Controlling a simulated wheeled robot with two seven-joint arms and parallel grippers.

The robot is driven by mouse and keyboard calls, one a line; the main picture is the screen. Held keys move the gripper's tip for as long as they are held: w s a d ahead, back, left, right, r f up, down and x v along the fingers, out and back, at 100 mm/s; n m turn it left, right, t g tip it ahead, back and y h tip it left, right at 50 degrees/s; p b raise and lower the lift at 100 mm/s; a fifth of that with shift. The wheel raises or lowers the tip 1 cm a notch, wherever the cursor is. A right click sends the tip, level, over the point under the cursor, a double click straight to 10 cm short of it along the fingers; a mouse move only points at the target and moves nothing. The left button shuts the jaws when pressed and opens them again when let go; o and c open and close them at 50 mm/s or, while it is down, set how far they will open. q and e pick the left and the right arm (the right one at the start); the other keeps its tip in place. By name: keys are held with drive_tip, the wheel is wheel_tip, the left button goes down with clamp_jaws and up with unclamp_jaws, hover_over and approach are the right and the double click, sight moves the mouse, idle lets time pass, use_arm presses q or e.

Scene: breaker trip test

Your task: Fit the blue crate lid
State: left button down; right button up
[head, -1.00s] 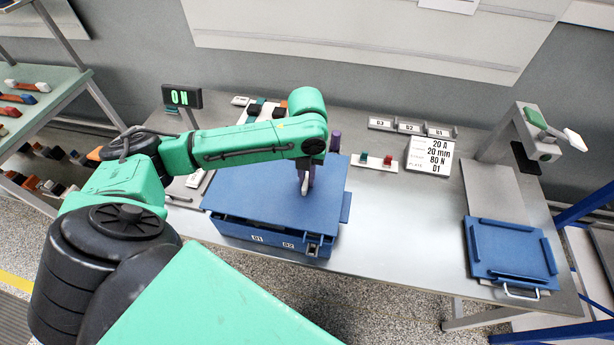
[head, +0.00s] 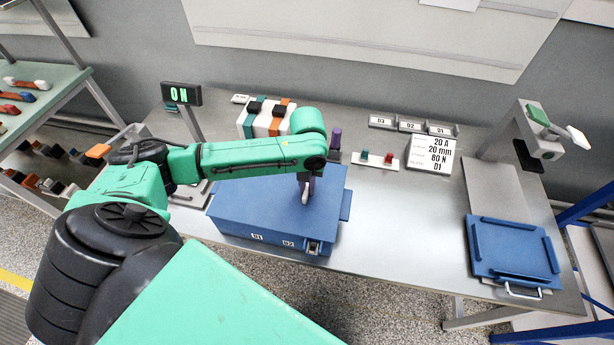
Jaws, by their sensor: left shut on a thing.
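The blue crate (head: 270,239) stands on the bench in the middle, its front marked with two number labels. The flat blue lid (head: 255,195) lies over the crate's top, and I see no clear gap along the front edge. My left gripper (head: 305,196) points down onto the lid, right of its middle, and is shut on the lid. The exact part it grips is hidden by the fingers. My right gripper is out of view.
A lit "ON" display (head: 181,95) stands at the back left. Behind the arm is a row of coloured breakers (head: 262,118). Bench between crate and tray is clear.

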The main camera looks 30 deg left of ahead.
use_arm(q)
drive_tip(key=c, duration=0.8)
unclamp_jaws()
wheel_tip(320, 180, up, 15)
drive_tip(key=shift+f+b, duration=0.15)
drive_tip(key=shift+b, duration=0.7)
drive_tip(key=shift+f, duration=0.1)
